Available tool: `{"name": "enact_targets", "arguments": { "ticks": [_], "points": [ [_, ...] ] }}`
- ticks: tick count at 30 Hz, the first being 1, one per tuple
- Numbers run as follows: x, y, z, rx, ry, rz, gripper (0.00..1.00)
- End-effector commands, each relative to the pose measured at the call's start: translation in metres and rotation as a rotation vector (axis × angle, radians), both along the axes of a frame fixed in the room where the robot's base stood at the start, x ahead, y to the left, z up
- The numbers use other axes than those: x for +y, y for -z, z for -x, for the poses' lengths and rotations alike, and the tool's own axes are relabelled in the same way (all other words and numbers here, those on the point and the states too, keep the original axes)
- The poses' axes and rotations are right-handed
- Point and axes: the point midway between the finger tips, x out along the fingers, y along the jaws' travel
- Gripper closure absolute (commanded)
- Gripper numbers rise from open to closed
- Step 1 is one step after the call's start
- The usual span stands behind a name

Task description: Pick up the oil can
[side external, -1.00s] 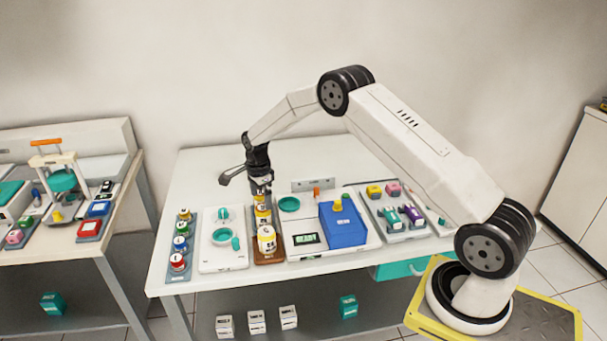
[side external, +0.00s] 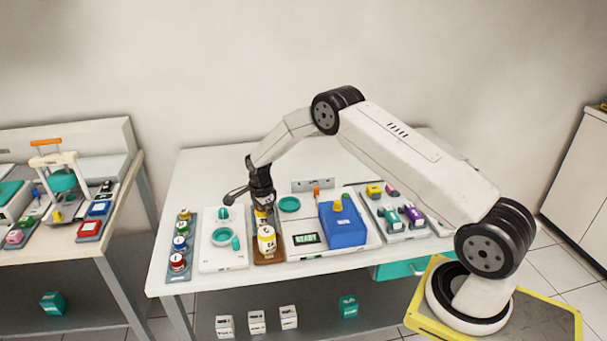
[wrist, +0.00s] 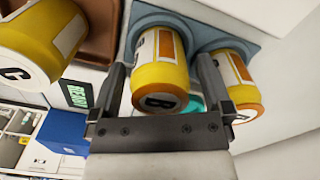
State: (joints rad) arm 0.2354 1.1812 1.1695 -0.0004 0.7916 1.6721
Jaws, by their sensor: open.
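Several yellow cans with white labels stand in a row. In the wrist view, a middle yellow can marked B (wrist: 158,85) sits between the fingers of my gripper (wrist: 160,62); whether they touch it I cannot tell. A yellow can marked C (wrist: 40,45) is to the left, and another yellow can (wrist: 232,80) is to the right, outside the right finger. In the side view, my gripper (side external: 264,201) is low over the back of the row, open, and partly hides a can there; the front can (side external: 266,240) is clear. Which can is the oil can I cannot tell.
The front can stands on a brown tray (side external: 270,257). Left of it are a white board (side external: 210,262) with teal pieces and a rack of small jars (side external: 181,244). Right of it are a READY display (side external: 306,239) and a blue box (side external: 344,228).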

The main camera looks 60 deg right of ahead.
Motion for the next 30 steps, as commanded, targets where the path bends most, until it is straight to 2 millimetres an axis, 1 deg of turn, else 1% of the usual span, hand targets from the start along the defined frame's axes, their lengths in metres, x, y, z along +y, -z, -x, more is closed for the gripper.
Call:
{"name": "enact_targets", "arguments": {
  "ticks": [1,3,6,20,21,23,24,26,27,29,30],
  "points": [
    [-0.0001,0.0053,0.0000,0.000,0.000,0.000,0.00],
    [-0.0001,0.0096,-0.0001,-0.001,0.000,0.001,0.00],
    [-0.0002,0.0122,-0.0001,-0.002,0.000,0.002,0.00],
    [-0.0002,0.0122,-0.0001,-0.001,0.000,0.001,0.00],
    [-0.0002,0.0122,-0.0001,-0.001,0.000,0.001,0.06],
    [-0.0002,0.0122,-0.0001,-0.001,0.000,0.001,0.25],
    [-0.0002,0.0121,-0.0001,-0.001,0.000,0.001,0.38],
    [-0.0002,0.0121,-0.0001,-0.001,0.000,0.001,0.57],
    [-0.0001,0.0121,-0.0002,-0.001,0.000,0.001,0.70],
    [-0.0001,0.0121,-0.0002,-0.001,0.000,0.001,0.89],
    [-0.0001,0.0118,-0.0004,-0.002,0.000,0.002,0.95]
  ]
}}
